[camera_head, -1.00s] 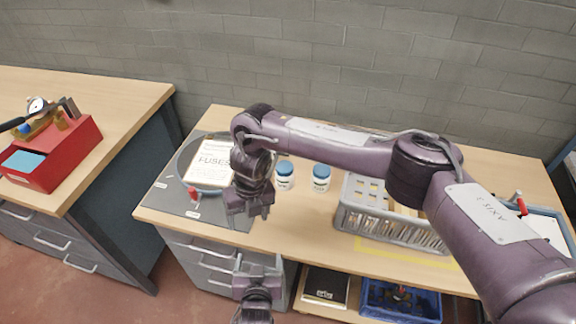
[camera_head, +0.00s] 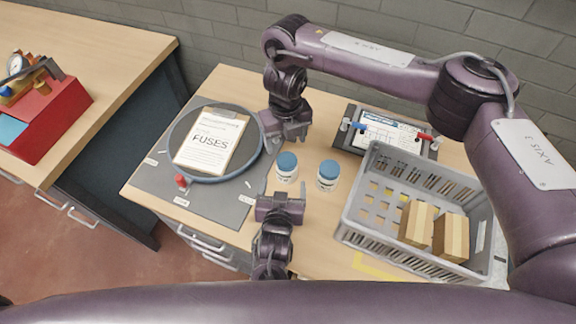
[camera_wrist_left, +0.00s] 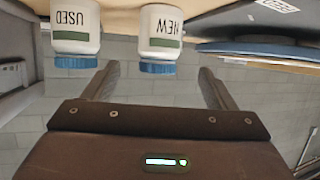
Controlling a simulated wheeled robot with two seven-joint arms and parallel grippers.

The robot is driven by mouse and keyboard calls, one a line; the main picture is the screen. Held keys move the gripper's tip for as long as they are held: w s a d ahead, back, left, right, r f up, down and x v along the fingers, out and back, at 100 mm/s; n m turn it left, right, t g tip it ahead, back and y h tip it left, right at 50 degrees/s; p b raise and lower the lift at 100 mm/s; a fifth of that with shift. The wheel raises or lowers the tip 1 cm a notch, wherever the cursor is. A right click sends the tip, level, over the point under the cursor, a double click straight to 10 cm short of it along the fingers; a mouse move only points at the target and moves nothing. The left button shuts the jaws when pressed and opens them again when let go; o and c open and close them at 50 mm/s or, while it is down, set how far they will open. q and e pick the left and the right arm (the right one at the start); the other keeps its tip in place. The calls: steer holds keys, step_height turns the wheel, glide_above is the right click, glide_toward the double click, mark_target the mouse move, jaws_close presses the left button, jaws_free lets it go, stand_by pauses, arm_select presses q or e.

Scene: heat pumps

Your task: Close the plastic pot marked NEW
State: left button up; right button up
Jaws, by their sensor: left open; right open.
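The pot marked NEW (camera_wrist_left: 162,30) is white with a blue lid (camera_wrist_left: 157,68), and shows upside down in the left wrist view. It matches the left of two pots (camera_head: 286,172) in the head view. Its lid sits on top; I cannot tell if it is tight. The pot marked USED (camera_wrist_left: 75,25), also blue-lidded, stands beside it, on the right in the head view (camera_head: 327,180). My left gripper (camera_head: 281,196) is open and empty, just in front of the NEW pot, its fingers (camera_wrist_left: 157,74) spaced either side of it. My right gripper (camera_head: 287,138) is open, just behind the NEW pot.
A grey mat with a round ring (camera_head: 257,160) and a FUSES clipboard (camera_head: 208,145) lies left. A grey crate (camera_head: 362,205) with cardboard boxes (camera_head: 417,224) stands right. A dark tray (camera_head: 345,140) with a sheet is behind. Bare table (camera_head: 322,228) lies between mat and crate.

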mark_target(286, 174)
arm_select(q)
steer(key=shift+w+d+f, duration=0.1)
steer(key=shift+w+f, duration=0.05)
steer(key=shift+w, duration=0.2)
arm_select(e)
steer(key=shift+w+d+f, duration=0.1)
steer(key=shift+w, duration=0.1)
arm_select(q)
steer(key=x, duration=0.7)
steer(key=shift+w+f, duration=0.15)
steer(key=shift+w, duration=0.1)
arm_select(e)
steer(key=shift+w, duration=0.1)
arm_select(q)
steer(key=c, duration=1.7)
jaws_close()
arm_select(e)
steer(key=shift+r, duration=0.2)
steer(key=shift+r, duration=0.1)
arm_select(q)
steer(key=shift+s, duration=0.1)
arm_select(e)
steer(key=shift+f, duration=4.05)
